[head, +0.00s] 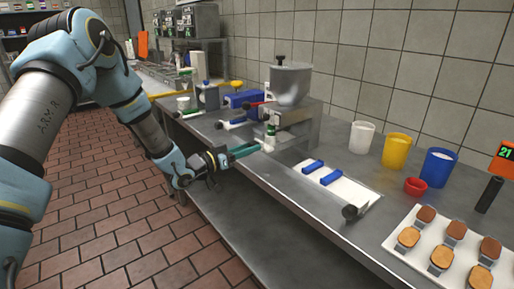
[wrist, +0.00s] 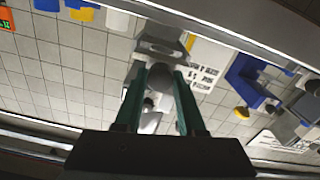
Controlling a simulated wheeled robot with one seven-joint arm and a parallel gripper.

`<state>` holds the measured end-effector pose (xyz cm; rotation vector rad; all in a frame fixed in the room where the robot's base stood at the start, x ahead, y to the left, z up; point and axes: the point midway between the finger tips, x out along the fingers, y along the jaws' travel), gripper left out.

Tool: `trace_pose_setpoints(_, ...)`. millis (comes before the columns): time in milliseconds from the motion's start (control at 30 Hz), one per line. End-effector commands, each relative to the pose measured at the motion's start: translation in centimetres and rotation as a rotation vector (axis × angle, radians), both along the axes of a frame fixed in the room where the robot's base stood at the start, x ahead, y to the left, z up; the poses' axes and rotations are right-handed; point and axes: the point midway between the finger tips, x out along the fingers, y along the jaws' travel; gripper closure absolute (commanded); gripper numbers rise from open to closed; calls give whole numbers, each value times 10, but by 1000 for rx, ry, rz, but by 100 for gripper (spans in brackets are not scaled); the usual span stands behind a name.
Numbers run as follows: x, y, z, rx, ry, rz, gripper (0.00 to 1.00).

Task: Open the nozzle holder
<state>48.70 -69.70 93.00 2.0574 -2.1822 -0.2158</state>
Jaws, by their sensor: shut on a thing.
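The metal machine (head: 296,112) with a hopper (head: 290,84) on top stands on the steel counter. At its front left is a small pale and green outlet part (head: 269,139). My gripper (head: 259,147) reaches in from the left at counter height, its green fingers touching or very near this part. In the wrist view, my gripper (wrist: 166,72) has its two fingers on either side of a small grey rounded part, the nozzle holder (wrist: 160,78); it is shut on it. The fingers partly hide this part, and its exact shape and any latch are too small to tell.
The aisle floor is free.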

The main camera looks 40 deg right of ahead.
Motion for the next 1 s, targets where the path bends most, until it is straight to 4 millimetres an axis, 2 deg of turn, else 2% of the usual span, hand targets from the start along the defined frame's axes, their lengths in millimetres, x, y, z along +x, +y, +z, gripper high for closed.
trace_pose_setpoints(33,4,16,-3,1,-1,6,100)
trace_pose_setpoints(100,5,35,-3,2,-1,6,100)
trace_pose_setpoints(200,6,57,-2,2,0,6,100)
trace_pose_setpoints(300,6,71,-1,1,-1,5,100)
trace_pose_setpoints(667,5,77,0,0,-1,2,100)
trace_pose_setpoints(700,5,77,0,0,-1,2,59)
trace_pose_setpoints(933,5,77,0,0,0,2,33)
trace_pose_setpoints(1000,5,76,0,0,0,1,31)
